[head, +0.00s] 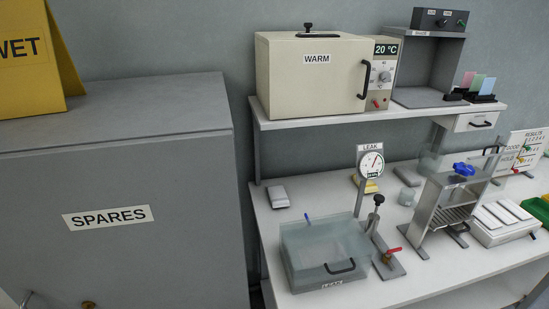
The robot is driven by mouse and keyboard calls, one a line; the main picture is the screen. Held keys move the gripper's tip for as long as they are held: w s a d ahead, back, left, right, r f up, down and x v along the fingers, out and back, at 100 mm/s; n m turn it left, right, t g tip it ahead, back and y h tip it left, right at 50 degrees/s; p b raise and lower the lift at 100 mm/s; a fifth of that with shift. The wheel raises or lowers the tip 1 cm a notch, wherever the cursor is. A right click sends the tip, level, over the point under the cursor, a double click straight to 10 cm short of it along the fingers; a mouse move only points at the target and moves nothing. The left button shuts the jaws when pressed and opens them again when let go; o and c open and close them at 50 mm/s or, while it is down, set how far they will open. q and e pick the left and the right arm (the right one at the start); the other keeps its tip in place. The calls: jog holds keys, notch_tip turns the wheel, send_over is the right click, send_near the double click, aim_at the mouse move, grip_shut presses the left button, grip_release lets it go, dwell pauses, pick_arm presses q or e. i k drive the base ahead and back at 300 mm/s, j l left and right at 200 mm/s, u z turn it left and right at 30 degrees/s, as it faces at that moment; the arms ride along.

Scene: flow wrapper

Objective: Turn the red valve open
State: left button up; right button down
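The red valve (391,251) is a small red lever on a brass body, standing on a grey base plate on the white bench. It is just right of a clear lidded box with a black handle. A dial gauge (370,163) labelled LEAK stands behind it, with a black-knobbed fitting (376,206) between them. The lever lies roughly sideways, pointing left from the brass body; its exact angle is hard to tell at this size. Neither of my grippers shows in the head view.
A clear box (310,242) sits close to the valve's left. A metal stand (442,205) with a blue knob is to its right. A grey SPARES cabinet (190,240) fills the left. A shelf with a WARM oven (290,85) hangs above. The bench front near the valve is clear.

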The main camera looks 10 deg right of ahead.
aim_at(389, 252)
jog(key=z, duration=1.3)
